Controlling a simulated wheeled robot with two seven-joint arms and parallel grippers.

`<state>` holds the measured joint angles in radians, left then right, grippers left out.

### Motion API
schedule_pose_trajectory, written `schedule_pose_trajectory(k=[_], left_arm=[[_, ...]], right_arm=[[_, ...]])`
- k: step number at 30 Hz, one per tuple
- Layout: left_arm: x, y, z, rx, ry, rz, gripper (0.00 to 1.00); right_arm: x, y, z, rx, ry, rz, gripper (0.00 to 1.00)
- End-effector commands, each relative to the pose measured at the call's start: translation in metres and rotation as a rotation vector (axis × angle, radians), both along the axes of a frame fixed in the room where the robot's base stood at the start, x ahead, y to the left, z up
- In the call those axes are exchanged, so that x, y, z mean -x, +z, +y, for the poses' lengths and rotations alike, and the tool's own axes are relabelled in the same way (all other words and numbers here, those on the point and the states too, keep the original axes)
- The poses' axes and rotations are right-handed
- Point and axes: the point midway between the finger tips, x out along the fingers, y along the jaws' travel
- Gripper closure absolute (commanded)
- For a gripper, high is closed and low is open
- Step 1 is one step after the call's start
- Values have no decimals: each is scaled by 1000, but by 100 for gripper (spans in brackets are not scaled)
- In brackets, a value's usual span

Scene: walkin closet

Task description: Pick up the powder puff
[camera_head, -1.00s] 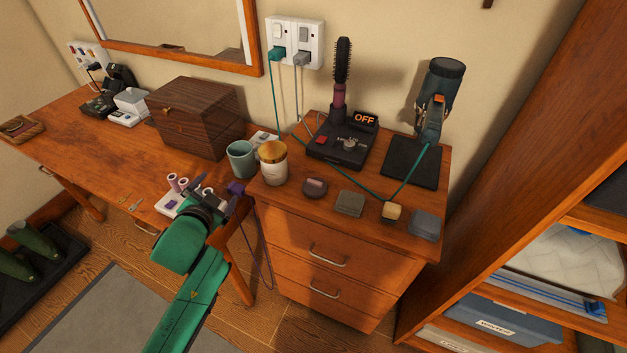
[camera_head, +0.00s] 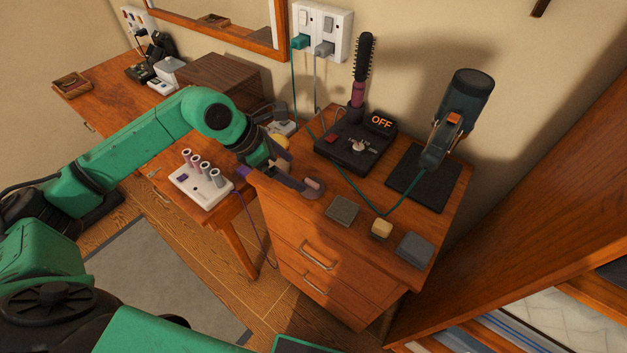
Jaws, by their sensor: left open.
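The powder puff appears to be the small round dark pad with a pink top (camera_head: 313,184), lying on the drawer cabinet's top near its front left edge; its left part is hidden by a finger. My left gripper (camera_head: 294,152) reaches in from the left over the cabinet's left edge, open. One dark finger is beside or over the puff; I cannot tell if they touch. The other finger appears farther back. Nothing shows held between them. My right gripper is out of view.
A grey square pad (camera_head: 341,210), a yellowish block (camera_head: 381,228) and a grey box (camera_head: 414,249) line the front edge. A black brush station (camera_head: 352,146) and a dryer (camera_head: 458,105) on a black mat stand behind. The white roller base (camera_head: 203,187) sits left, below my arm.

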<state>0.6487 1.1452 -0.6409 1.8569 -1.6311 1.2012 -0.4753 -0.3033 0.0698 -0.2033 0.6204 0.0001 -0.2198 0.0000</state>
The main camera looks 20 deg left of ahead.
Motion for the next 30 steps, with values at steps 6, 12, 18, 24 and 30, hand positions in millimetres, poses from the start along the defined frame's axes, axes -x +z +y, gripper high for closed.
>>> schedule_pose_trajectory(k=[6,12,18,24,30], left_arm=[[-8,-26,-15,2,0,7,0],[-17,-60,-31,3,1,10,0],[-20,-70,-34,1,0,4,0],[-21,-69,-34,2,0,1,50],[-21,-68,-34,3,0,-1,79]], right_arm=[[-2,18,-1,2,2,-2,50],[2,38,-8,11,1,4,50],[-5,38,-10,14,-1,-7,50],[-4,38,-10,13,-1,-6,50],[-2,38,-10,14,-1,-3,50]])
